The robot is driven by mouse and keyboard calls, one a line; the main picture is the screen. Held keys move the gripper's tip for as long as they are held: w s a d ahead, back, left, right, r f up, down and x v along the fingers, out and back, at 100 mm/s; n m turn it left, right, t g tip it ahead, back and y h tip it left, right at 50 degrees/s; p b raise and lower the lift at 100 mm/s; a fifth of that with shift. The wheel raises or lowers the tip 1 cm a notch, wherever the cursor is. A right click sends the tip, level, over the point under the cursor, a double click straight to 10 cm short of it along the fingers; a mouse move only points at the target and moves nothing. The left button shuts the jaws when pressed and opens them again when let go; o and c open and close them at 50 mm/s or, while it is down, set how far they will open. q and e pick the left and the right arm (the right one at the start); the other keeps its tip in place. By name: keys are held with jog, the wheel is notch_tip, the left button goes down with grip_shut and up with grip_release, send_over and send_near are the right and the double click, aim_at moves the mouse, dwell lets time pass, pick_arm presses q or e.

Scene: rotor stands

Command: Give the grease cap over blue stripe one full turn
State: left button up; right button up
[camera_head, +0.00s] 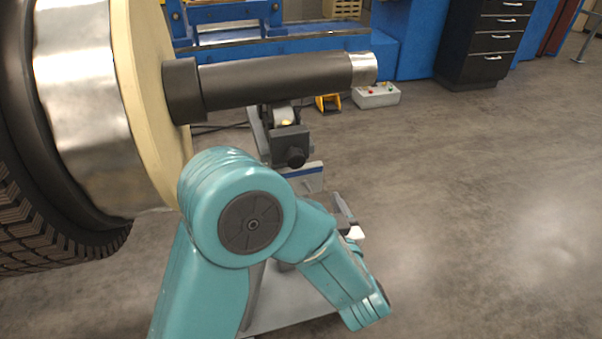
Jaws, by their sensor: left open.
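A grey stand (264,137) holds up the dark rotor shaft (275,80). A blue stripe (308,170) crosses the stand on a light plate. Just above the stripe, a small dark round knob (297,157) sticks out toward me; it looks like the grease cap. My left gripper (350,219) is below and to the right of the knob, behind my teal arm. It is open, apart from the knob, and mostly hidden by the wrist. My right gripper is out of view.
The big rotor (80,95) with its cream disc (148,95) fills the left side. A grey control box (377,95) with coloured buttons lies on the floor behind the shaft end. A black drawer cabinet (487,42) stands at the back. The floor at right is clear.

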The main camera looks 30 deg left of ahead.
aim_at(298, 162)
pick_arm(q)
jog(key=x, duration=1.6)
jog(key=shift+a+f, duration=0.25)
jog(key=shift+a, duration=0.05)
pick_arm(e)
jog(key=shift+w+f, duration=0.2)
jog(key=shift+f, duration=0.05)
pick_arm(q)
jog(key=c, duration=1)
jog(key=m+p, duration=0.2)
jog(key=shift+r+p, duration=0.25)
jog(key=shift+p, duration=0.05)
jog(key=shift+f+m+p, duration=0.2)
jog(key=shift+m+p, duration=0.35)
jog(key=shift+m, duration=0.55)
jog(key=shift+f, duration=0.1)
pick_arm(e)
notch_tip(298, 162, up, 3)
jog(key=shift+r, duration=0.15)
